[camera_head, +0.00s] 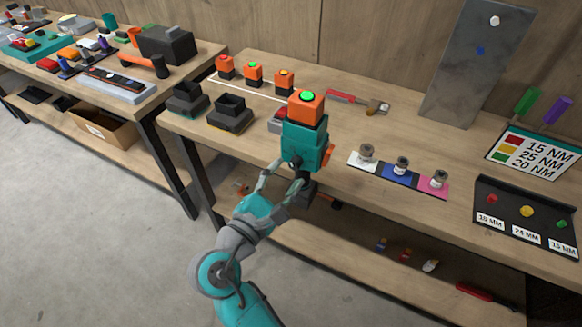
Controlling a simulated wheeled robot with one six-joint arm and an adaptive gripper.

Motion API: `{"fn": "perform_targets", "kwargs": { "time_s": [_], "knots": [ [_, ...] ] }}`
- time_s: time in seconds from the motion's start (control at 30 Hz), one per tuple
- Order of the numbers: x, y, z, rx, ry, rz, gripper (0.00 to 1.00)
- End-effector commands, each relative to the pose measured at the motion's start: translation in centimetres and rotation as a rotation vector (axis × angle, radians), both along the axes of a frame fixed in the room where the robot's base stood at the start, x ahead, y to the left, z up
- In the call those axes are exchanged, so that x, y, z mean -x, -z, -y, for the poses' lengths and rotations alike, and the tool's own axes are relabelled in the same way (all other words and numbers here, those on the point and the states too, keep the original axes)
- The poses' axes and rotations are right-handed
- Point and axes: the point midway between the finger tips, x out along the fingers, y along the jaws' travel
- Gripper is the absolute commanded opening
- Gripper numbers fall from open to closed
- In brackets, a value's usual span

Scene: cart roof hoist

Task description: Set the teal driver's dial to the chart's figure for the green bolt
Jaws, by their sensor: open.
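The teal driver (304,140) stands upright at the bench's front edge, with an orange block with a green light (307,108) on top. An orange part (328,156) sticks out on its right, and a small dark round spot shows low on its front. The dial's setting is too small to read. My gripper (280,181) is open just in front of the driver's lower left; contact is unclear. The chart (530,157) reads 15 NM by red, 25 NM by yellow and 20 NM by green. The green bolt (562,224) sits in the black holder (497,188) above a 15 MM label.
Several orange blocks with lights (253,73) stand behind two black docks (230,112). Three metal sockets sit on white, blue and pink pads (384,173) right of the driver. A grey panel (476,70) stands at the back.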

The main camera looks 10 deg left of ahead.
Motion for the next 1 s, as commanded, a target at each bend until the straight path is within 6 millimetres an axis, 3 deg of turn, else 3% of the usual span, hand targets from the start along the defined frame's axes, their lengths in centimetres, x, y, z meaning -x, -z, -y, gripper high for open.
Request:
{"fn": "perform_targets", "kwargs": {
  "time_s": [0.2, 0.57, 0.6, 0.8, 1.0],
  "knots": [
    [-2.2, 0.0, 1.0, 0.0, 0.001, 0.001, 0.52],
    [-2.7, 0.0, 1.1, 0.0, -0.001, 0.0, 0.52],
    [-2.7, 0.0, 1.1, 0.0, -0.001, 0.0, 0.5],
    [-2.7, 0.0, 1.1, 0.0, -0.001, 0.0, 0.0],
    [-2.7, 0.0, 1.1, -0.003, -0.001, 0.0, 0.0]
  ]
}}
